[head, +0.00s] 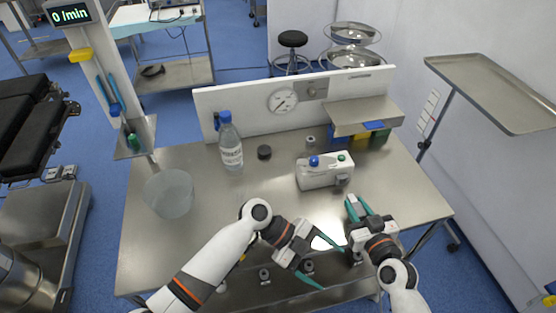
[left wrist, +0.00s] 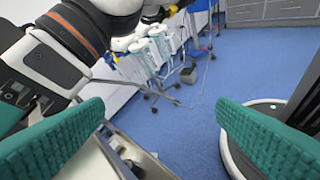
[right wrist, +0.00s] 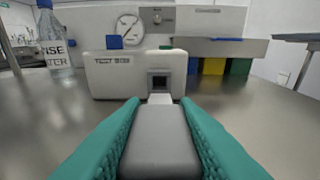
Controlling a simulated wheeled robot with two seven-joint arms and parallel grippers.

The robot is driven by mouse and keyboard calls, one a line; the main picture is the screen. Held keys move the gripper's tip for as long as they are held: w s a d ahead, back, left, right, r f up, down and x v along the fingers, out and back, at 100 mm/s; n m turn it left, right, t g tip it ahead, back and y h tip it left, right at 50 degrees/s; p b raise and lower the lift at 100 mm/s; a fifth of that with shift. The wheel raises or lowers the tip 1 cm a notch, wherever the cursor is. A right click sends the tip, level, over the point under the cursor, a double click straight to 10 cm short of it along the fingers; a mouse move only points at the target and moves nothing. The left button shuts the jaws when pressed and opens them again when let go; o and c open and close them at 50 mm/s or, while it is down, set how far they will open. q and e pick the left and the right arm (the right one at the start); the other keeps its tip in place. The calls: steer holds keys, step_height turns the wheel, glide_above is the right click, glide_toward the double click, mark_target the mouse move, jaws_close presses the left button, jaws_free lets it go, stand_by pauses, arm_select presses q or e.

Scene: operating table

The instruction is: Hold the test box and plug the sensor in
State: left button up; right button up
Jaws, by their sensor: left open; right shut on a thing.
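The white test box (head: 325,172) stands on the steel table, with a blue and a green knob on top. In the right wrist view the test box (right wrist: 108,76) shows its lettered front and a dark square socket (right wrist: 159,81). My right gripper (head: 357,206) is shut on the grey sensor (right wrist: 160,140), just in front of the box. The sensor's pale plug end points at the socket; I cannot tell whether they touch. My left gripper (head: 322,261) is open and empty near the table's front edge, apart from the box. The left wrist view shows its spread teal fingers and the floor.
A rinse water bottle (head: 230,142), a dark round cap (head: 264,152) and a clear beaker (head: 170,193) stand to the left. A back panel with a gauge (head: 283,100) and a shelf (head: 366,114) over coloured bins are behind. The table's right side is clear.

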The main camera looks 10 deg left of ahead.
arm_select(q)
steer(key=w+a+r+n+t+h, duration=0.25)
steer(key=w+r+n+t, duration=0.2)
steer(key=w+r, duration=0.65)
steer(key=n+t+y, duration=0.2)
steer(key=n+t, duration=0.2)
steer(key=n, duration=0.4)
glide_toward(309, 164)
arm_select(e)
steer(key=shift+a, duration=0.1)
arm_select(q)
steer(key=x, duration=1.2)
steer(key=shift+d, duration=0.35)
